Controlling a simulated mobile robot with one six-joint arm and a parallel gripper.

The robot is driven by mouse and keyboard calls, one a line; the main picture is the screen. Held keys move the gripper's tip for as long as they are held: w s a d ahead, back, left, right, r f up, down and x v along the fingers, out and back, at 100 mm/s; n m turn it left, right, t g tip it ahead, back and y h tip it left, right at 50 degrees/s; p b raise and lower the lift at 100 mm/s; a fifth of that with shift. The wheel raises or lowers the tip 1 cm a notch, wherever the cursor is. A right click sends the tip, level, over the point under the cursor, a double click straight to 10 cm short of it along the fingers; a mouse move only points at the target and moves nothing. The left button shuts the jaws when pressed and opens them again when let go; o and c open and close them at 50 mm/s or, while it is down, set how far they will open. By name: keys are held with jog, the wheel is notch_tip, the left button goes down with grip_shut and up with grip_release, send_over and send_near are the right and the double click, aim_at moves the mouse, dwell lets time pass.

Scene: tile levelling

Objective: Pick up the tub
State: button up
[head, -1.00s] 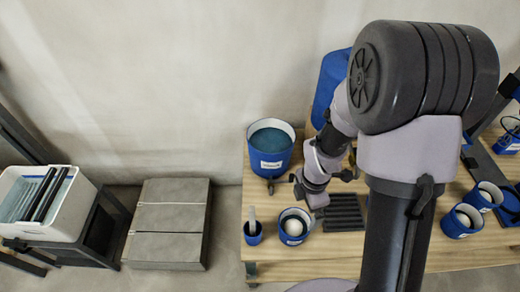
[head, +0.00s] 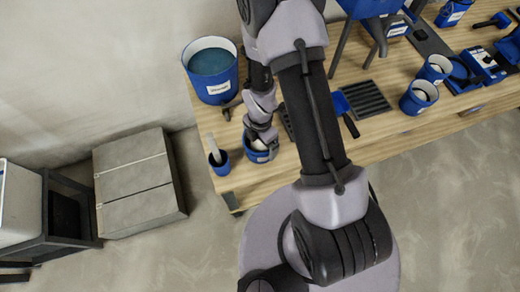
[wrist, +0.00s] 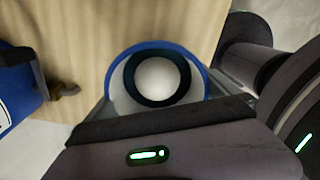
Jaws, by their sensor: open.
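A small blue tub (head: 257,156) stands near the left front edge of the wooden workbench, partly hidden by my gripper. In the wrist view the tub (wrist: 203,76) has a blue rim, a pale inside wall and a white round thing in a dark ring within it. My gripper (head: 264,138) is at the tub, with its jaws open. In the wrist view a grey finger shows at either side of the tub; whether they touch it is hard to tell.
A large blue bucket (head: 211,77) stands behind on the workbench (head: 240,185). A small blue cup (head: 219,162) with a stick is just left of the tub. Other blue tubs (head: 418,98) stand to the right. Grey slabs (head: 137,185) lie on the floor at left.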

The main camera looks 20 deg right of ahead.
jog(key=shift+s, duration=0.15)
jog(key=shift+r, duration=0.1)
jog(key=c, duration=1.8)
jog(key=shift+o, duration=0.2)
